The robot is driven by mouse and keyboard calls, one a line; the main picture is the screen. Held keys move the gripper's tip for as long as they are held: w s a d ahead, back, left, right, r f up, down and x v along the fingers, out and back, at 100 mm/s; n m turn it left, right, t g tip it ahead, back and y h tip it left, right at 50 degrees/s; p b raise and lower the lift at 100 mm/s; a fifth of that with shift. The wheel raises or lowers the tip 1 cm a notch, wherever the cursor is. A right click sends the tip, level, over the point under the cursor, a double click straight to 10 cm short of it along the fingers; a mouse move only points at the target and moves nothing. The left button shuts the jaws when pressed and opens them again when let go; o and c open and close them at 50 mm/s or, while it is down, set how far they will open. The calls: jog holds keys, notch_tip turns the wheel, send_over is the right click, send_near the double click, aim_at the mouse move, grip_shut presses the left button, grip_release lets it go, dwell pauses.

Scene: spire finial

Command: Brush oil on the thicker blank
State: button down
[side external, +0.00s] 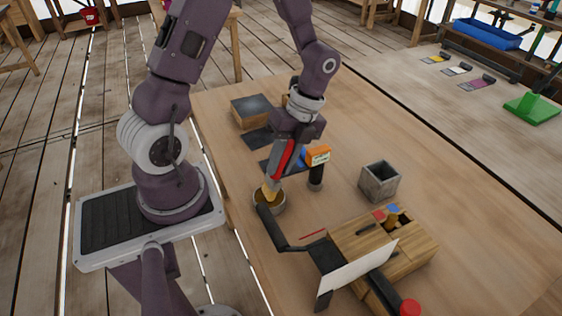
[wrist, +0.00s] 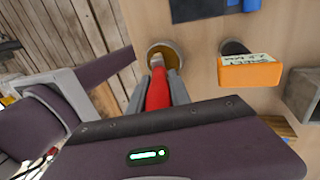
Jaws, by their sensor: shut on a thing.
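My gripper (side external: 283,166) is shut on a brush (wrist: 157,92) with a red handle. In the side view the brush points down, and its tan bristle end (side external: 271,190) is at the mouth of a round pot (side external: 268,205). In the wrist view the pot (wrist: 178,48) lies just beyond the fingertips. Whether the bristles touch its contents is hidden. I cannot tell which piece is the thicker blank.
An orange labelled block (side external: 318,153) tops a dark post right of the pot. A grey open box (side external: 380,181) stands farther right. A black bent bar (side external: 276,232) and white panel (side external: 357,266) are in front. Dark flat pieces lie behind.

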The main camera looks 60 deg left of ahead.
dwell(0.4)
jog(key=shift+r, duration=3.45)
